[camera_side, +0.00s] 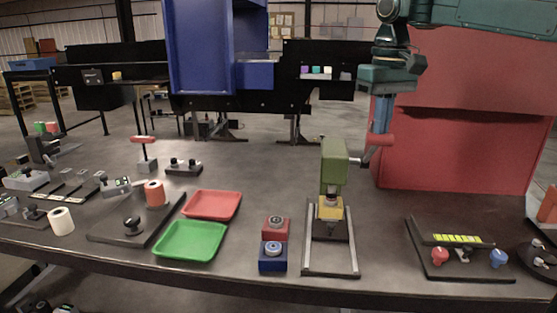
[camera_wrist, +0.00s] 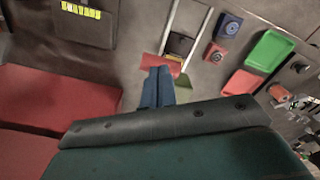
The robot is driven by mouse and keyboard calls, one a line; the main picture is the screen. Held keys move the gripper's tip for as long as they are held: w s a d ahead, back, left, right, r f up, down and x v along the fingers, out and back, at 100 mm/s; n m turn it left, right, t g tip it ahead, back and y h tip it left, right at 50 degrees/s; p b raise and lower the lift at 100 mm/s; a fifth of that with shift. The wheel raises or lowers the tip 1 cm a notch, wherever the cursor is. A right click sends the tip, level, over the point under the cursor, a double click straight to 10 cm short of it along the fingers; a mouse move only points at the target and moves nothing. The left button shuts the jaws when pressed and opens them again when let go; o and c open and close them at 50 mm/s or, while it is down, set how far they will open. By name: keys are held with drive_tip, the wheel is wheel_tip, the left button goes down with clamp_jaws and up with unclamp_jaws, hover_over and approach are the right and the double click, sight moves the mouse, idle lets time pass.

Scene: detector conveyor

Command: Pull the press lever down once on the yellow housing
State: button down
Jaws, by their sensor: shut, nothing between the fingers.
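A green press (camera_side: 334,165) stands on a dark base between two pale rails. A yellow housing (camera_side: 329,209) sits under its head. The press lever reaches out to the right and ends in a red handle (camera_side: 377,140), which also shows in the wrist view (camera_wrist: 164,64). My gripper (camera_side: 380,130) points down with its blue fingers shut and empty. The fingertips are just above or at the red handle; I cannot tell whether they touch. In the wrist view my gripper (camera_wrist: 157,76) partly overlaps the handle.
A red block (camera_side: 276,226) and a blue block (camera_side: 273,257) with round tops stand left of the press. Red (camera_side: 212,205) and green (camera_side: 191,241) trays lie farther left. A red bin (camera_side: 455,150) stands behind right. A dark panel with knobs (camera_side: 460,250) lies front right.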

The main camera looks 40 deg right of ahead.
drive_tip(key=shift+s+a+f, duration=0.3)
drive_tip(key=shift+f, duration=0.3)
drive_tip(key=shift+s+f, duration=0.1)
drive_tip(key=shift+f, duration=0.05)
drive_tip(key=shift+s+a+f, duration=0.3)
drive_tip(key=shift+a+f, duration=0.1)
drive_tip(key=shift+f, duration=0.35)
idle(0.5)
